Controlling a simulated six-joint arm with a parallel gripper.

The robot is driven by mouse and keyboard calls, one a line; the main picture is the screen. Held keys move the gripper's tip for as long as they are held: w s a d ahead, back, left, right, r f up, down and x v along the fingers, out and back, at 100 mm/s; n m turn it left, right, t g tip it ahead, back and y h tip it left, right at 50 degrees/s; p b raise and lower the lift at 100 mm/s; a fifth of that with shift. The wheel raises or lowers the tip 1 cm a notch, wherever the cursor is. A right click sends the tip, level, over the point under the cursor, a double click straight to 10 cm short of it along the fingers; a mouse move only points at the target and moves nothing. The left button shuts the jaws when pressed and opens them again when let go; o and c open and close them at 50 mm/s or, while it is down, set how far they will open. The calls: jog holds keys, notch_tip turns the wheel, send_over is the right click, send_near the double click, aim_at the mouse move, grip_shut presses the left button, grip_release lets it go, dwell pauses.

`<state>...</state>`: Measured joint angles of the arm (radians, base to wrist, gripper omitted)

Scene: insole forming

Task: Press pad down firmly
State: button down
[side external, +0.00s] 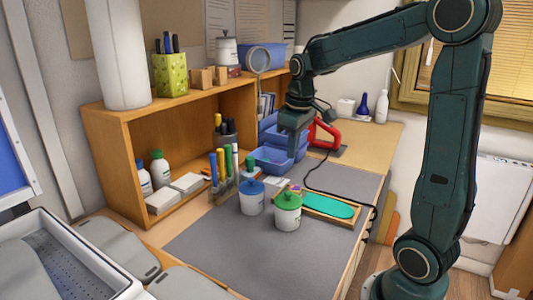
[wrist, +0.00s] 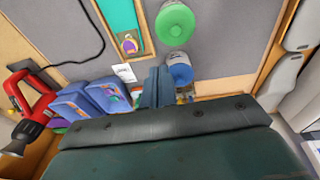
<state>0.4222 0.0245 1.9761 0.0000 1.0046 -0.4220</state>
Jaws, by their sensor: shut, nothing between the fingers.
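A teal insole (side external: 327,206) lies in a shallow wooden frame (side external: 345,221) on the grey mat; part of it shows at the top of the wrist view (wrist: 122,14). A small purple and orange pad (wrist: 130,43) lies at the insole's end in the wrist view. In the side view that end is partly hidden behind the green-lidded jar. My gripper (side external: 291,153) points down above the blue bins, behind and apart from the insole. Its shut, empty fingers (wrist: 158,84) also show in the wrist view.
A green-lidded jar (side external: 288,211) and a blue-lidded jar (side external: 251,197) stand beside the insole. Blue bins (side external: 268,158), some holding coloured pieces, and a red tool (side external: 324,135) are behind. A black cable crosses the mat. The mat's front left (side external: 215,245) is clear.

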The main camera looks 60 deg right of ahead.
jog(key=g, duration=0.1)
send_over(295, 188)
notch_tip(295, 188, down, 6)
jog(key=shift+w+d+r+y, duration=0.1)
jog(key=shift+d+r+y, duration=0.1)
jog(key=shift+y, duration=0.1)
jog(key=shift+f, duration=0.2)
jog(key=shift+f, duration=3.6)
jog(key=shift+f, duration=1.1)
jog(key=shift+r, duration=0.15)
dwell(0.4)
jog(key=shift+r, duration=0.7)
jog(key=shift+r, duration=0.1)
